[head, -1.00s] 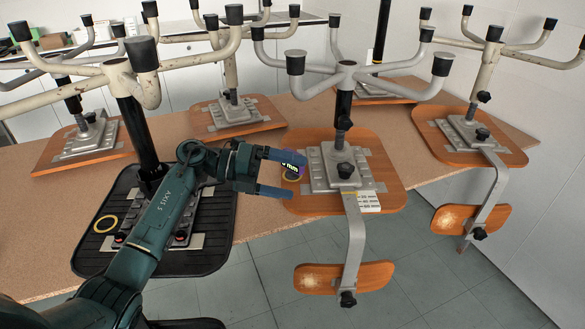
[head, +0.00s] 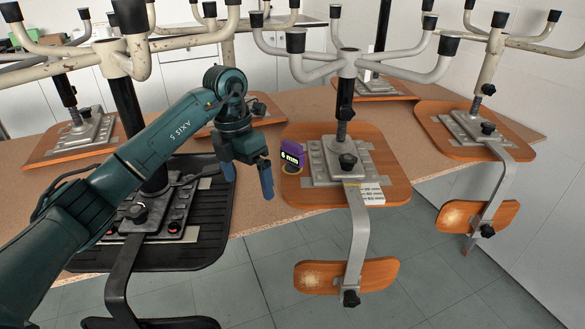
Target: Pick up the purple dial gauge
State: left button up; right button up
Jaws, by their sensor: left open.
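The purple dial gauge (head: 293,157) stands on the left part of the orange wooden seat of an upturned chair, beside that chair's grey metal plate. It has a dark display with pale markings, and a yellow ring shows at its foot. My left gripper (head: 249,182) is to the left of the gauge, with its fingers pointing down. It is open and empty, and apart from the gauge in the picture. My right gripper is not in view.
The wooden seat (head: 390,190) also bears a white labelled block (head: 371,194). Upturned chairs with raised legs crowd the brown tabletop (head: 270,208). A black-seated chair (head: 215,240) lies under my left arm. Grey floor shows in front.

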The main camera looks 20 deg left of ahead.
aim_at(291, 152)
jog(key=i+l, duration=0.1)
jog(key=i, duration=0.4)
jog(key=i+l, duration=0.15)
jog(key=i, duration=0.35)
